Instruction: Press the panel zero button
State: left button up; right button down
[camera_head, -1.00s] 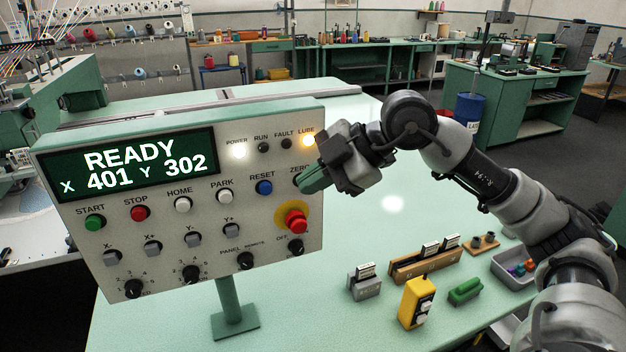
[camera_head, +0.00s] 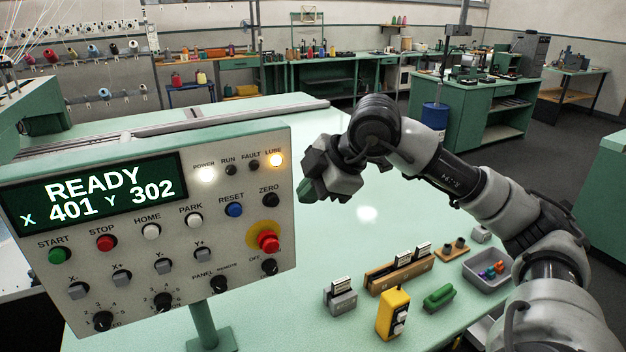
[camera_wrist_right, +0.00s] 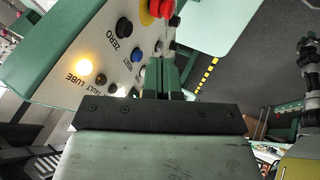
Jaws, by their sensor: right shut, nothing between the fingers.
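The control panel (camera_head: 130,262) is a pale box with a green top edge, on a green post. Its screen (camera_head: 95,192) reads READY, X 401, Y 302. The ZERO button (camera_head: 270,200) is a black knob under its ZERO label, right of the blue RESET button (camera_head: 234,210). My right gripper (camera_head: 306,190) is shut and empty, just right of the panel's edge and apart from the button. In the right wrist view, the green fingers (camera_wrist_right: 163,68) are closed together and the black ZERO button (camera_wrist_right: 124,27) shows up and left of them. My left gripper is not in view.
A red emergency knob (camera_head: 268,241) on a yellow disc sits below ZERO. The lit LUBE lamp (camera_head: 276,160) is above it. A yellow pendant box (camera_head: 393,314), a green block (camera_head: 438,298) and a grey bin (camera_head: 490,283) stand on the green table, lower right.

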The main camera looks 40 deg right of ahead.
aim_at(273, 201)
jog(key=w+f+p, duration=0.1)
jog(key=w, duration=0.1)
jog(key=w+f+p, duration=0.1)
jog(key=w+f, duration=0.1)
jog(key=w+a+f+p, duration=0.1)
jog(key=w+p, duration=0.1)
jog(key=shift+w+f, duration=0.25)
jog(key=shift+f, duration=0.05)
jog(key=shift+w+f, duration=0.15)
jog(key=shift+w, duration=0.25)
